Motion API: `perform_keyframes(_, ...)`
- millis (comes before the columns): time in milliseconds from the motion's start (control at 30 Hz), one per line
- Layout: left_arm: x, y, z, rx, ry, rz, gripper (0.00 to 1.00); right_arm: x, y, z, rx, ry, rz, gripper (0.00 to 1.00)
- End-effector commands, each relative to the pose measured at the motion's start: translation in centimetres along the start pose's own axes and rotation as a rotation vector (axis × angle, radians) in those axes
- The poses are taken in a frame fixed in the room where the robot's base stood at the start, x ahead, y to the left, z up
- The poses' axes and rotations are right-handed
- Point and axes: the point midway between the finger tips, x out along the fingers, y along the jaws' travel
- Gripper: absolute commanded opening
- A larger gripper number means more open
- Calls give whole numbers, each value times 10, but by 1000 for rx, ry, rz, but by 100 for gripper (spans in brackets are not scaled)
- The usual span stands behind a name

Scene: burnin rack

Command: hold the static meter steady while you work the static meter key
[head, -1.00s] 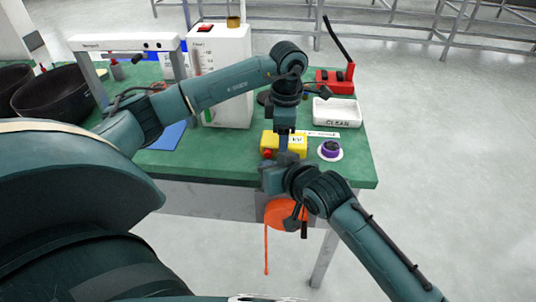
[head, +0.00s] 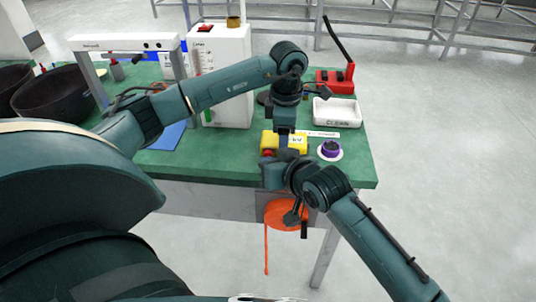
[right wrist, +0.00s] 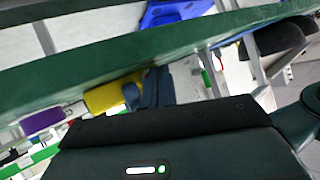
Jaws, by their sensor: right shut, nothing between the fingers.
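The static meter (head: 299,144) is a yellow box with a white kV label, near the front edge of the green table. It also shows in the right wrist view (right wrist: 113,95). Its red key (head: 267,153) is on its left front side and partly covered by my right gripper. My left gripper (head: 284,142) comes down from above onto the meter; its fingers overlap the yellow body, and their grip is unclear. My right gripper (head: 271,160) is shut and empty, at the meter's front beside the red key. I cannot tell whether it touches the key.
A purple-topped round item (head: 330,150) stands right of the meter. Behind are a white CLEAN tray (head: 336,124), a red device (head: 335,80) with a black lever, and a tall white unit (head: 232,60). An orange disc (head: 283,214) hangs at the table's front.

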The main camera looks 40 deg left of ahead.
Motion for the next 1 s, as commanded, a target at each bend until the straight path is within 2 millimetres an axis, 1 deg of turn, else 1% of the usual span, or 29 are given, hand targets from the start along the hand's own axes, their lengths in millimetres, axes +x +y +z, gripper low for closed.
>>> perform_keyframes(1000,0,-1,1,2,-1,-3,30,6,5,-6,-1,3,1,0)
